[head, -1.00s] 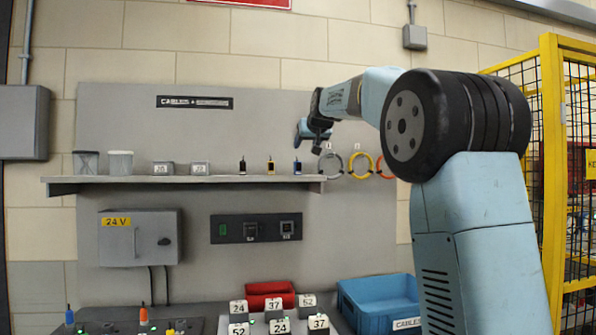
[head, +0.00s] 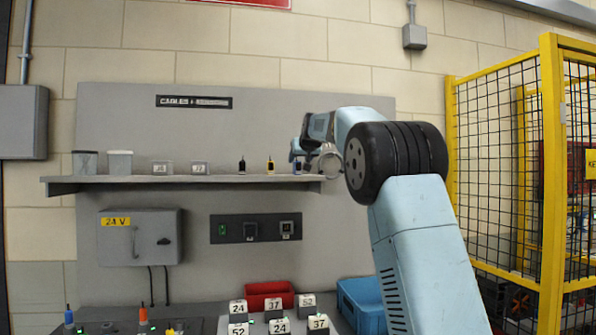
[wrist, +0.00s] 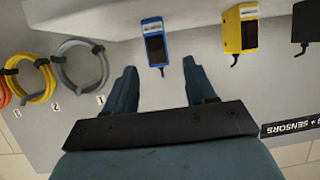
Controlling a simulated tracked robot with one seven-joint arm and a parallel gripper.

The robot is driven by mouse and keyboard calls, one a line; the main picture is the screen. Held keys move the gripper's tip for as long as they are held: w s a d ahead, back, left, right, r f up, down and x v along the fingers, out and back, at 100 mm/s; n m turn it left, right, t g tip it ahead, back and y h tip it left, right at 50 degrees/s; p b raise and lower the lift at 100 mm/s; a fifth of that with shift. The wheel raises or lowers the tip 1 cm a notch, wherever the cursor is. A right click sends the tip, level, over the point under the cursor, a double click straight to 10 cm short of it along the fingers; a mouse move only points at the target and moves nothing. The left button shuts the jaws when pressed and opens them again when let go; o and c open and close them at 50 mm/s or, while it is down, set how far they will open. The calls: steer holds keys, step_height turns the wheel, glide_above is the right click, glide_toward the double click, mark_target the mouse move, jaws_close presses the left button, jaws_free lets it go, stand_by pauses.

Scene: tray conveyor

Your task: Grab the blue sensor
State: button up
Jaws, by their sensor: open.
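The blue sensor (wrist: 153,46) stands on the wall shelf, at the right end of a row of three. In the wrist view it lies just beyond the fingertips, in line with the gap between them. My gripper (wrist: 160,70) is open and empty, with one finger to each side of that gap and no visible contact. In the head view my gripper (head: 297,153) is at the shelf's right end and partly covers the blue sensor (head: 297,168).
A yellow sensor (wrist: 240,32) and a black sensor (wrist: 305,26) stand beside the blue one on the shelf (head: 130,182). Coiled cables (wrist: 80,65) hang on the other side. Yellow fencing (head: 549,180) stands at the right. Clear and grey bins occupy the shelf's left part.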

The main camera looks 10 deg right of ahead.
steer(key=shift+x, duration=1)
jaws_close()
